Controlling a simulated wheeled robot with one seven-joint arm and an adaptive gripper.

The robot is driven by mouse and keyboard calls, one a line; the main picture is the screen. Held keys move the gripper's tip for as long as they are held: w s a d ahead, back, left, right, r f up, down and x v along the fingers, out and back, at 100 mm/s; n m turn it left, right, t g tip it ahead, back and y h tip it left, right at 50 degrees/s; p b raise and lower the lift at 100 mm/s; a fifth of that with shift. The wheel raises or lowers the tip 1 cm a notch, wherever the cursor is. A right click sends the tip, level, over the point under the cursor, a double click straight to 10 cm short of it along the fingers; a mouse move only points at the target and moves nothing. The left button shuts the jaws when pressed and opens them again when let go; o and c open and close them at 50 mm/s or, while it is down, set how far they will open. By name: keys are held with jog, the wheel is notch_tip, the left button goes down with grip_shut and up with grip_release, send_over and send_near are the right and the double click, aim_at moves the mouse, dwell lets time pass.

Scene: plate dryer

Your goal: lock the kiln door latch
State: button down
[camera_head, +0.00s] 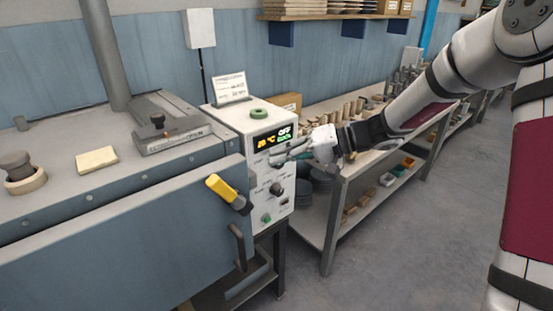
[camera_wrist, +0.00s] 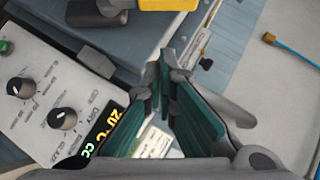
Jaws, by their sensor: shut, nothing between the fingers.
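The kiln (camera_head: 110,225) is the blue-grey box at the left of the head view, its front door looking closed. The latch (camera_head: 222,188) is a yellow lever on a dark pivot near the door's right edge, tilted up to the left. Its yellow part also shows at the top edge of the wrist view (camera_wrist: 168,4). A dark door handle (camera_head: 238,247) hangs below it. My gripper (camera_head: 275,157) is shut and empty, in front of the control box, right of and above the latch, apart from it. The wrist view shows its green-padded fingers (camera_wrist: 166,62) together at the tips.
The white control box (camera_head: 262,180) with display and knobs stands right beside the kiln, close behind my gripper. A shelf table (camera_head: 340,180) with pots stands to the right. The floor (camera_head: 400,240) in front is clear.

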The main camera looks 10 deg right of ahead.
send_over(244, 201)
jog(key=w+d, duration=0.2)
jog(key=d, duration=0.1)
notch_tip(244, 201, down, 2)
jog(key=shift+s+a+f+p, duration=0.45)
jog(key=shift+a+f, duration=0.25)
jog(key=shift+a, duration=0.1)
jog(key=shift+s+a+f+p, duration=0.35)
jog(key=shift+a+f+p, duration=0.1)
jog(key=shift+a+f, duration=0.25)
jog(key=shift+r, duration=0.1)
jog(key=shift+w+a, duration=0.1)
jog(key=shift+a, duration=0.1)
